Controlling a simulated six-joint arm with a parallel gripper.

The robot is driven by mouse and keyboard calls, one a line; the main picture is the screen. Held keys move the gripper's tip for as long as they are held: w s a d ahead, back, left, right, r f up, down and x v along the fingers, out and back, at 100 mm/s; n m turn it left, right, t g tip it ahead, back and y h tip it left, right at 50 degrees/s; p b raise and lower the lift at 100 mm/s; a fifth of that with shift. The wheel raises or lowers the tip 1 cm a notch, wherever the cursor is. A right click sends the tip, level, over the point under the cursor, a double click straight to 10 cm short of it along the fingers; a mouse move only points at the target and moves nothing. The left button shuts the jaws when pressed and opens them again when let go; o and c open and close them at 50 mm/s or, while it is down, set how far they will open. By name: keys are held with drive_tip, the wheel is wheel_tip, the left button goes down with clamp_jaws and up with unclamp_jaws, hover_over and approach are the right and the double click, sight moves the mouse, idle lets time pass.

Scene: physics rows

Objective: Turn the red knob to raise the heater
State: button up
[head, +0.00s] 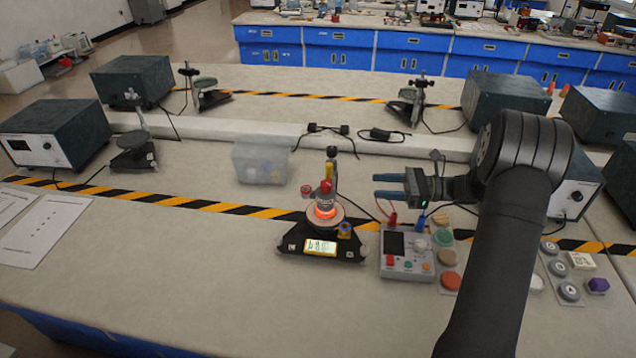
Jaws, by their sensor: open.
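A small heater apparatus (324,222) stands on the bench at the centre, on a black base with a yellow label. An orange ring glows around its lower part. A red round part (307,189) shows at its upper left, and another red part (326,187) sits on the body below a yellow stem. I cannot tell for sure which is the red knob. My gripper (376,186) is open and empty, with its two dark blue fingers pointing left toward the apparatus. It is apart from the apparatus, to its right, above the bench.
A grey control box (408,266) with red and blue plugs stands right of the apparatus. A clear plastic box (261,163) is behind left. Colored discs and round pieces lie at the right. The bench front left is clear; papers (48,232) lie at far left.

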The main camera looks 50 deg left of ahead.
sight(318, 191)
drive_tip(key=x, duration=1.7)
drive_tip(key=c, duration=1)
